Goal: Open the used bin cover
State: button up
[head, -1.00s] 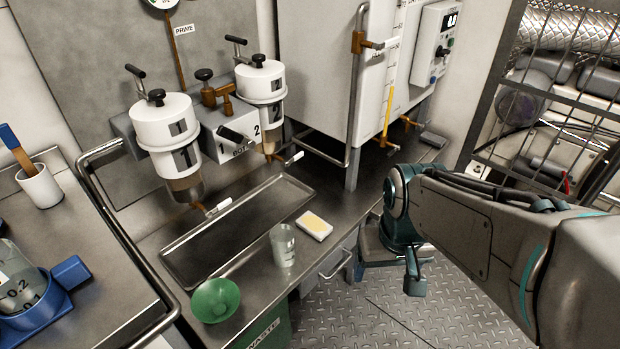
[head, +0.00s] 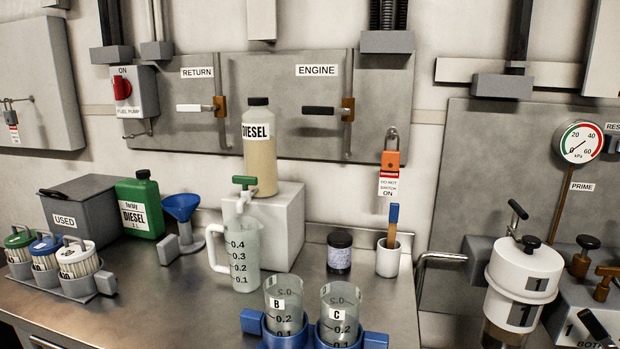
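The used bin (head: 90,228) is a dark grey box labelled USED at the left back of the steel bench in the head view. Its cover (head: 82,191) lies flat on top and looks shut, with a black handle (head: 52,193) at its left end. My gripper is out of view in the current head view, so its state and its distance from the bin do not show.
Filter canisters (head: 75,262) in a grey rack stand in front of the bin. A green diesel can (head: 140,207) and blue funnel (head: 181,212) stand to its right. A measuring jug (head: 241,255) and two beakers (head: 285,305) occupy the bench further right.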

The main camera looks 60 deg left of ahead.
aim_at(80, 189)
jog(key=u, duration=3.65)
jog(key=i, duration=0.35)
jog(key=u, duration=0.9)
jog(key=i, duration=0.8)
jog(key=z, duration=0.45)
jog(key=i, duration=0.95)
jog(key=z, duration=0.85)
